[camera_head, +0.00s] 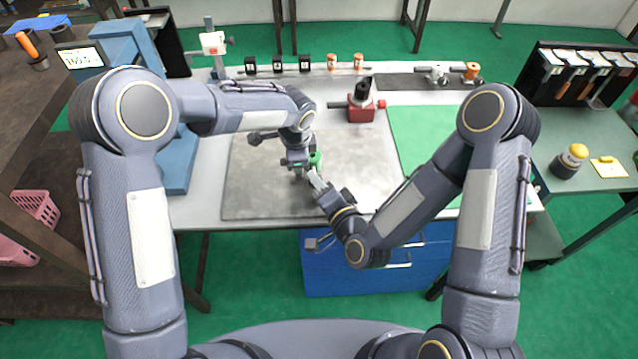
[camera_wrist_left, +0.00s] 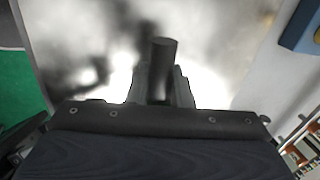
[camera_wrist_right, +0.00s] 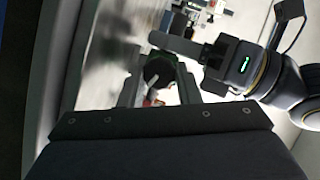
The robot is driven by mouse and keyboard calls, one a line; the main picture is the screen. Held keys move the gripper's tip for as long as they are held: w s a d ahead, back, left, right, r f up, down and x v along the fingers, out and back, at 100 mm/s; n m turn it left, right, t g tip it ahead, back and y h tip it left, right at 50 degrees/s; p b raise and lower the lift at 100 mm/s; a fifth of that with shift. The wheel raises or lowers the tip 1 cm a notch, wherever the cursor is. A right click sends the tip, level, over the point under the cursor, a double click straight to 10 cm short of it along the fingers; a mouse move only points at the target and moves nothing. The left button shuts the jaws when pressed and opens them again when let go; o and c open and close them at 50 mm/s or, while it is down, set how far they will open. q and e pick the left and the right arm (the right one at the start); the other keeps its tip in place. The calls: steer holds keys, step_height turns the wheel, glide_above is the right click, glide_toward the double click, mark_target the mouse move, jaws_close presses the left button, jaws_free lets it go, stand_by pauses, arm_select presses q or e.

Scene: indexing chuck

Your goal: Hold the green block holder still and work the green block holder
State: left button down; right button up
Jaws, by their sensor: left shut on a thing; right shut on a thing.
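The green block holder (camera_head: 316,159) stands on the grey mat in the middle of the bench, mostly hidden by my grippers. My left gripper (camera_head: 298,167) is at its left side. In the left wrist view its fingers (camera_wrist_left: 163,88) are shut around a dark cylinder (camera_wrist_left: 163,55) that sticks up between them. My right gripper (camera_head: 316,180) reaches in from the front right, just below the green part. In the right wrist view its fingers (camera_wrist_right: 158,90) are at a dark rounded part (camera_wrist_right: 160,68), with my other gripper close by. The exact contact is hard to see.
A red block device (camera_head: 361,107) stands behind on the bench, with several small black and orange items (camera_head: 305,64) at the back. A green mat (camera_head: 425,140) lies to the right. The front of the grey mat (camera_head: 262,195) is clear.

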steer(key=o, duration=1)
steer(key=shift+v, duration=3.75)
steer(key=shift+c, duration=0.2)
